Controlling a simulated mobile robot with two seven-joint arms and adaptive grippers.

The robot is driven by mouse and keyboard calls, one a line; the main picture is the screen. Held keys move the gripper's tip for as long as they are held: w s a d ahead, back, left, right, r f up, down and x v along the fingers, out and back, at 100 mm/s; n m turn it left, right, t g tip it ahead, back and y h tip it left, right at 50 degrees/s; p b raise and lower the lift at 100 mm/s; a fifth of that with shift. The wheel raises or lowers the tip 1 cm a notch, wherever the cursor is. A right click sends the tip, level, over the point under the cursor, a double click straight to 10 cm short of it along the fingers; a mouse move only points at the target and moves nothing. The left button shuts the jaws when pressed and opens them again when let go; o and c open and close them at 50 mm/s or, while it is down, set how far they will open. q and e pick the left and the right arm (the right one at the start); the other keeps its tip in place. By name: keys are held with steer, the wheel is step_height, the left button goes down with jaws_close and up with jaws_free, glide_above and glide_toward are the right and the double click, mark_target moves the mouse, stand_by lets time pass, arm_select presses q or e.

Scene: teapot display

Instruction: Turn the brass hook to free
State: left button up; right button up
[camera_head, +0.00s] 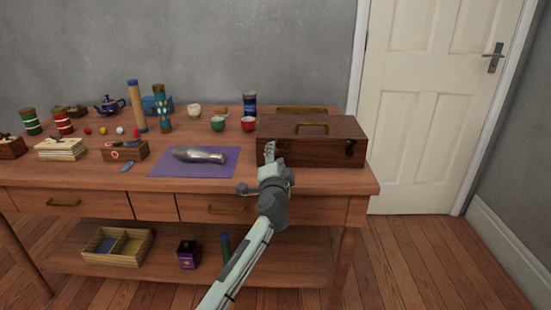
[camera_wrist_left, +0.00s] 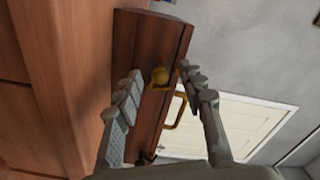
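The dark wooden box (camera_head: 330,153) stands at the right end of the table; it also shows in the left wrist view (camera_wrist_left: 155,40). A brass piece that looks like the hook (camera_wrist_left: 160,75) is on the box front, between my left gripper's fingertips in that view. In the head view my gripper covers that part of the box. My left gripper (camera_head: 270,152) is at the left part of the box front. Its fingers (camera_wrist_left: 158,73) are apart, with a gap showing around the brass piece; contact cannot be told. My right gripper is not in view.
The box has a brass carrying handle (camera_head: 312,125) on top and a dark fitting (camera_head: 350,148) at its right front. A metallic object (camera_head: 198,155) lies on a purple mat (camera_head: 170,171) left of my gripper. Red (camera_head: 248,124) and green (camera_head: 217,124) cups stand behind.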

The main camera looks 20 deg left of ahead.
arm_select(q)
steer(key=v, duration=1.2)
